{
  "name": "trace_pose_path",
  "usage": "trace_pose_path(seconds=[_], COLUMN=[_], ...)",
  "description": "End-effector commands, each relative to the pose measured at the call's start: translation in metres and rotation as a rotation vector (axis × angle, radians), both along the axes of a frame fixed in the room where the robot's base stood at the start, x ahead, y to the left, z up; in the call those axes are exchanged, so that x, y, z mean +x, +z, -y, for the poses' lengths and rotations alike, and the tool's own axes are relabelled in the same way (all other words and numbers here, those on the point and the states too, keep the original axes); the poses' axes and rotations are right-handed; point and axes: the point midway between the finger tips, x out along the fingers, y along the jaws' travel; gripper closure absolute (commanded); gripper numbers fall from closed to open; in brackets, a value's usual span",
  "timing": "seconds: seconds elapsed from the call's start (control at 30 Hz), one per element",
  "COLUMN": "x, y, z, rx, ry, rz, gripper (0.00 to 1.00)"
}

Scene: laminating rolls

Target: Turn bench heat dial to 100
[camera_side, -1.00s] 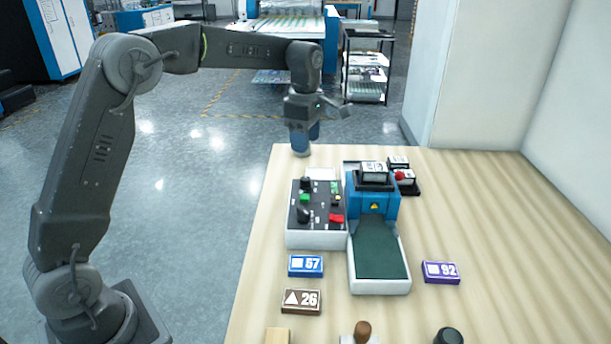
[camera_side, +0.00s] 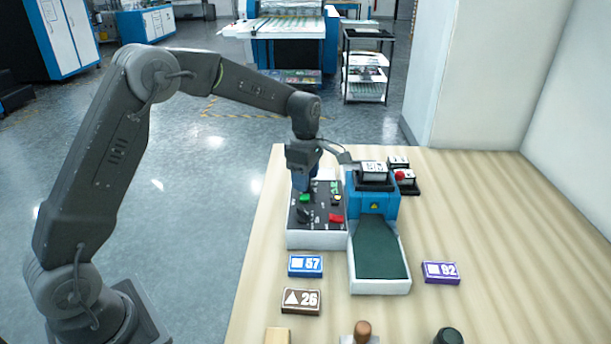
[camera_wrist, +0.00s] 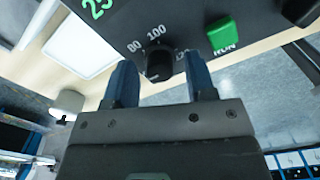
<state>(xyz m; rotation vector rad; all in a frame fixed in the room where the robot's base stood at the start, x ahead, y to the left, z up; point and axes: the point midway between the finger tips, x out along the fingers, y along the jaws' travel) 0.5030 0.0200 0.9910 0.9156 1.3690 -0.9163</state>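The bench heat dial is a small black knob (camera_wrist: 160,66) on the dark control panel (camera_side: 319,217), with 80, 100 and partly hidden further marks printed around it. Its pointer direction is hard to tell. My gripper (camera_wrist: 159,62) is open, its two blue fingers on either side of the knob with gaps showing. In the side view my gripper (camera_side: 301,187) points down over the panel's far left part and hides the dial there.
A green RUN button (camera_wrist: 222,36) sits close to the dial. A second black knob (camera_side: 304,214) and a red switch (camera_side: 337,218) are on the panel. The blue laminating machine (camera_side: 375,201) stands right beside it. Number blocks (camera_side: 305,265) lie in front.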

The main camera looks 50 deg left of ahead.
Motion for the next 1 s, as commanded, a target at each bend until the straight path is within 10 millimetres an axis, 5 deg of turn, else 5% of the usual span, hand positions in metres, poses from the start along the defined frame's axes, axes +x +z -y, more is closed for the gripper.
trace_pose_path(seconds=[0.47,1.0], x=[0.0,0.0001], y=[0.0006,0.0006], z=[0.0001,0.0], rx=[0.0,0.001], ry=[0.0,-0.176], rz=[0.0,0.0], gripper=[0.95,0.95])
